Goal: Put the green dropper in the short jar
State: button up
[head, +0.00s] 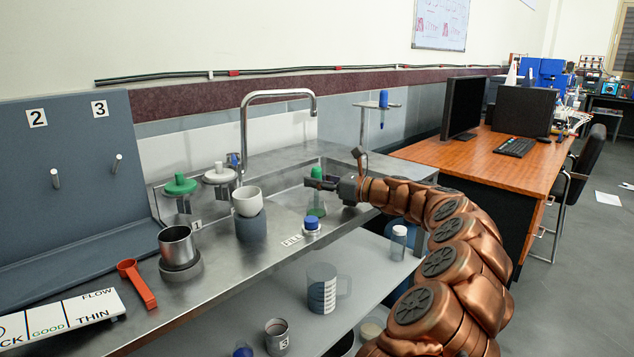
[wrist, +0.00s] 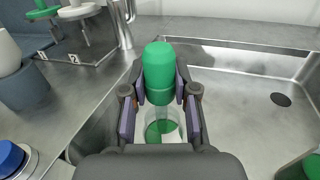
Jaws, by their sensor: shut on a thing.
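My gripper (head: 322,184) is shut on the green dropper (wrist: 160,70), around the collar under its green bulb; the bulb also shows in the head view (head: 317,173). A clear stem points down from it. Below is a clear vessel with green contents (head: 316,209), which also shows in the wrist view (wrist: 158,130). I cannot tell whether the stem is inside it. A low blue-topped container (head: 311,226) stands on the counter just in front. I cannot tell which vessel is the short jar.
The steel sink (wrist: 240,58) lies to the right, with another green-filled vessel (wrist: 300,168) at the wrist view's lower right corner. A white cup on a grey block (head: 249,228), a metal cup (head: 177,246) and a tap (head: 246,130) stand to the left.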

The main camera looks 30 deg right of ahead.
jog(key=shift+f, duration=0.1)
jog(key=o, duration=1)
jog(key=shift+s+d, duration=0.1)
jog(key=shift+s, duration=0.05)
jog(key=p+v, duration=0.2)
jog(key=v, duration=0.9)
jog(key=shift+s+d, duration=0.2)
jog(key=shift+s, duration=0.1)
